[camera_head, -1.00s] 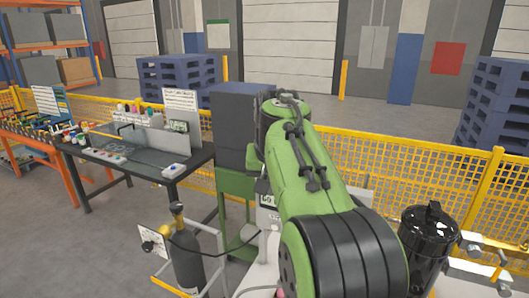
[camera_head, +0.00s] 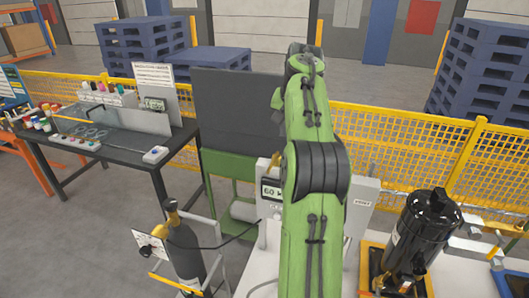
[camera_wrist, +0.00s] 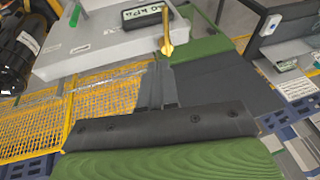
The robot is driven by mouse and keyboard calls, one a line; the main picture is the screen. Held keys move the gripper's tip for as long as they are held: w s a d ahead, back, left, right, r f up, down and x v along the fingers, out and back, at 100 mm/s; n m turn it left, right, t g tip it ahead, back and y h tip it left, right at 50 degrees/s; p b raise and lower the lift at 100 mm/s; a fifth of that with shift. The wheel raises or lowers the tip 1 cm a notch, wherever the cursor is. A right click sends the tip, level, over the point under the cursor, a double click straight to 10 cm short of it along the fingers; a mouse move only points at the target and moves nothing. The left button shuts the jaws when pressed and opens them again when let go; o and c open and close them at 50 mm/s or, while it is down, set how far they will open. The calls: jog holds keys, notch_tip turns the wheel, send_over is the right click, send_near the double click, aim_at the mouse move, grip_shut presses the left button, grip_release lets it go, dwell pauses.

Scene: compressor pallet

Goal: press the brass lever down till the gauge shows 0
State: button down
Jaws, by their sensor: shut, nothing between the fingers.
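The brass lever (camera_wrist: 167,40) stands out from the edge of a light grey box (camera_wrist: 95,50) in the wrist view, its rounded end towards my gripper. A small part of the lever (camera_head: 275,160) also shows beside my arm in the head view. The gauge (camera_wrist: 146,14) is a small display on the box and reads 60 kPa; in the head view the gauge (camera_head: 271,192) shows 60, partly covered by my arm. My gripper (camera_wrist: 160,66) is shut and empty, its tips just short of the lever's end in the picture; I cannot tell whether they touch.
A black tank (camera_head: 425,232) stands at the right, and a dark gas cylinder (camera_head: 186,255) stands at the front left. A green cabinet (camera_head: 230,168) is behind the box. Yellow mesh fencing (camera_head: 395,140) runs behind, and a workbench (camera_head: 110,150) stands at the left.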

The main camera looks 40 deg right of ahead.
jog(key=s, duration=0.1)
jog(key=b, duration=0.2)
send_near(274, 159)
notch_tip(274, 159, down, 5)
jog(key=a, duration=0.1)
jog(key=shift+a+f, duration=0.35)
jog(key=shift+f, duration=0.1)
